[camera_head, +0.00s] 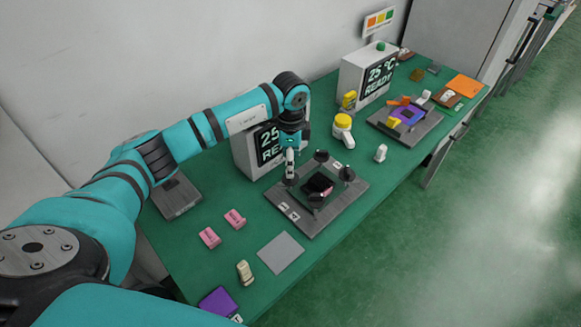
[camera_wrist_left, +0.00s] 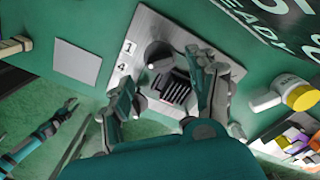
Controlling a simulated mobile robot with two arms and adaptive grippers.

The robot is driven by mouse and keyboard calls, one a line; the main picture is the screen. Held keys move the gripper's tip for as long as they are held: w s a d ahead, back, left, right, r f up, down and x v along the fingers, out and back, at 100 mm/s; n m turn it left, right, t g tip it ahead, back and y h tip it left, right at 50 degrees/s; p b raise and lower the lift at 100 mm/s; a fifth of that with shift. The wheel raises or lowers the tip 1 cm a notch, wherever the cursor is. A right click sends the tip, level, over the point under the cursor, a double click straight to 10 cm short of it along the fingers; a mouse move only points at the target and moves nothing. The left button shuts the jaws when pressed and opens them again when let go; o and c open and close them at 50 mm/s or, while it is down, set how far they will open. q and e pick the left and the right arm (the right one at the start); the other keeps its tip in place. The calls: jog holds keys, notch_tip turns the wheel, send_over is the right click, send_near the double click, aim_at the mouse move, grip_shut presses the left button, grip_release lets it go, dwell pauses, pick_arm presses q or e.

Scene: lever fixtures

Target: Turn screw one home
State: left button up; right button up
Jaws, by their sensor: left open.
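A grey fixture plate (camera_head: 295,225) lies on the green table, with several black knob-headed screws around a dark block (camera_head: 318,186). In the left wrist view the block (camera_wrist_left: 176,92) is finned, and the plate (camera_wrist_left: 150,25) bears the labels 1 and 4. The dark screw (camera_wrist_left: 158,54) nearest label 1 stands upright. Contact with the screw cannot be told. My right gripper (camera_wrist_left: 70,106) is small, at the left.
A display box (camera_head: 246,152) stands close behind my left gripper. A yellow-lidded jar (camera_head: 343,127) and a white piece (camera_head: 381,152) are to the right. Pink blocks (camera_head: 234,218) and a grey square (camera_head: 281,253) lie at the near left. A second fixture (camera_head: 425,123) is farther back.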

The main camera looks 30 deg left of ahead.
pick_arm(q)
notch_tip(320, 180, down, 4)
jog(key=shift+r, duration=0.15)
jog(key=shift+f+p, duration=0.3)
jog(key=shift+f, duration=0.05)
jog(key=c, duration=1.2)
pick_arm(e)
jog(key=shift+s+a+r, duration=0.2)
jog(key=shift+s+r, duration=0.1)
jog(key=shift+r, duration=0.05)
